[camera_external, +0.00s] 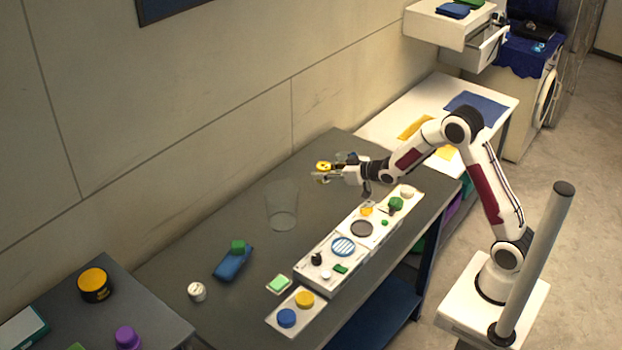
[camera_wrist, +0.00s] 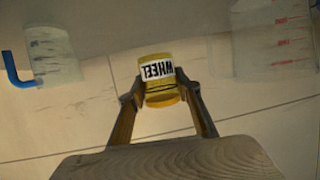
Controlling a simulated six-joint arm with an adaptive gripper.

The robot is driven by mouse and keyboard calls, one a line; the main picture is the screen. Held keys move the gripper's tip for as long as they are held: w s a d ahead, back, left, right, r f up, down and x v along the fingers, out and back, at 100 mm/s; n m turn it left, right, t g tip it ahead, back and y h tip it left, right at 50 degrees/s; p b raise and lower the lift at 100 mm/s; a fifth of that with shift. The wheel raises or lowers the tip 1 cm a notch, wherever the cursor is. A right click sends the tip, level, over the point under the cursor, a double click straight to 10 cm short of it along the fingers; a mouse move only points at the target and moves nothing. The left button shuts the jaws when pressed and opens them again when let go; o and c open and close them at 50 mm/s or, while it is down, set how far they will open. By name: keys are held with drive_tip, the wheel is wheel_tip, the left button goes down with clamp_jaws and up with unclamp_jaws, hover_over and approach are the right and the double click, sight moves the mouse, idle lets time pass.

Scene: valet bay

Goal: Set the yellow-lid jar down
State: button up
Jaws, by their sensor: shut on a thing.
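The yellow-lid jar (camera_external: 323,166) is at my gripper (camera_external: 328,174) over the back part of the dark table, in the external view. In the wrist view the yellow jar (camera_wrist: 161,88) sits between the two fingers of my gripper (camera_wrist: 161,90), which are shut on its sides. Its white label reads "WHEEL" upside down in that picture. I cannot tell whether the jar's base touches the table.
A clear container (camera_external: 283,205) stands left of the gripper. A white panel (camera_external: 335,262) with knobs and discs lies along the table's front. A blue item with a green block (camera_external: 234,262) and a white pot (camera_external: 197,291) are farther left. The dark table (camera_external: 345,150) is bare behind the gripper.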

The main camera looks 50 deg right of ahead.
drive_tip(key=s+r+m+h, duration=0.1)
drive_tip(key=s+r+h, duration=0.15)
drive_tip(key=s, duration=0.85)
drive_tip(key=w+a+f+n+y, duration=0.1)
drive_tip(key=a+n+y, duration=0.1)
drive_tip(key=a, duration=1.5)
drive_tip(key=w+a+f+n+y, duration=0.1)
drive_tip(key=a+y, duration=0.2)
drive_tip(key=a, duration=1.3)
drive_tip(key=s+a+r+m+h, duration=0.1)
drive_tip(key=s+a, duration=0.2)
drive_tip(key=a, duration=0.9)
drive_tip(key=s+a+r+h, duration=0.1)
drive_tip(key=s+a, duration=0.2)
drive_tip(key=a, duration=0.9)
drive_tip(key=shift+a+m, duration=0.35)
drive_tip(key=shift+m, duration=0.05)
drive_tip(key=shift+w+d, duration=0.1)
drive_tip(key=shift+d, duration=0.15)
drive_tip(key=shift+f, duration=0.2)
drive_tip(key=shift+f, duration=3)
